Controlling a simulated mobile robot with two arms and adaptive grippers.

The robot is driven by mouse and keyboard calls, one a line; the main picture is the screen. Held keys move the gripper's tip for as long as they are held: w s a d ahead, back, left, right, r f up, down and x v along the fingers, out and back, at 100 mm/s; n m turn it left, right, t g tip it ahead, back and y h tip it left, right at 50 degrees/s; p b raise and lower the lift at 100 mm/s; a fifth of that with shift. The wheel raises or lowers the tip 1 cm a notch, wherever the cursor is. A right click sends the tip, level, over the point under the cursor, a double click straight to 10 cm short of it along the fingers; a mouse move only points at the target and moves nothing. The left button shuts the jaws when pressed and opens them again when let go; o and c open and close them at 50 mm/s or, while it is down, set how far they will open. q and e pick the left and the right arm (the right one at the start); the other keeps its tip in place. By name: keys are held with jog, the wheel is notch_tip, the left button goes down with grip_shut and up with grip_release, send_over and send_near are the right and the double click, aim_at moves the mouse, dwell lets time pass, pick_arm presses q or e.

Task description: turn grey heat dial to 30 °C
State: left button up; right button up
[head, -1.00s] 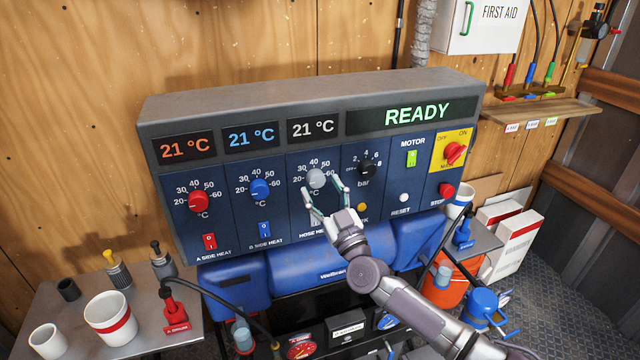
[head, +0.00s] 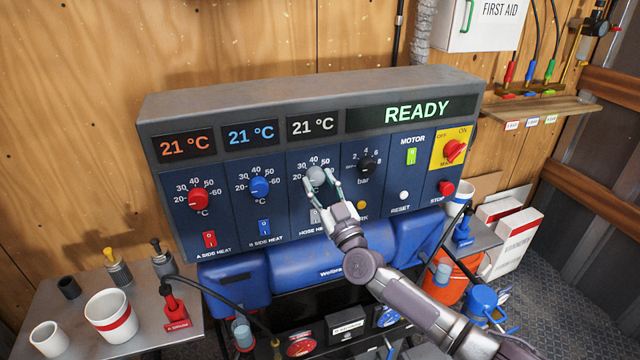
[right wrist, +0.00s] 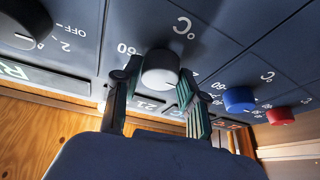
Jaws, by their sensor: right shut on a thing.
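The grey heat dial (head: 317,176) is on the third panel of the blue control box (head: 300,100), under the white display (head: 315,126), which reads 21 °C. My right gripper (head: 321,184) is shut on the dial, with one finger on each side. The right wrist view shows the dial (right wrist: 160,69) between the two fingers (right wrist: 157,80). The pointer on the dial is too small to read, and some scale numbers are hidden behind the gripper. My left gripper is not in view.
The red dial (head: 198,199) and blue dial (head: 260,188) are to the left. The black pressure dial (head: 366,168) is close on the right. Rocker switches and an amber lamp (head: 362,205) lie just below. Cups stand on the side table (head: 150,335).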

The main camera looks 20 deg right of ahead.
jog(key=shift+m+h, duration=0.3)
jog(key=shift+m, duration=0.1)
jog(key=m+h, duration=0.1)
jog(key=m, duration=0.1)
jog(key=m+h+p, duration=0.1)
jog(key=m, duration=0.1)
jog(key=m+h+p, duration=0.1)
jog(key=m, duration=0.1)
jog(key=shift+a+m+t+h, duration=0.2)
jog(key=shift+m+t+h, duration=0.1)
jog(key=shift+m, duration=0.1)
jog(key=shift+m+h+p, duration=0.65)
jog(key=shift+m+h, duration=0.65)
jog(key=shift+m, duration=1.3)
jog(key=shift+a, duration=0.1)
jog(key=o, duration=1.1)
jog(key=shift+o, duration=0.2)
jog(key=v, duration=1.2)
jog(key=shift+r, duration=0.3)
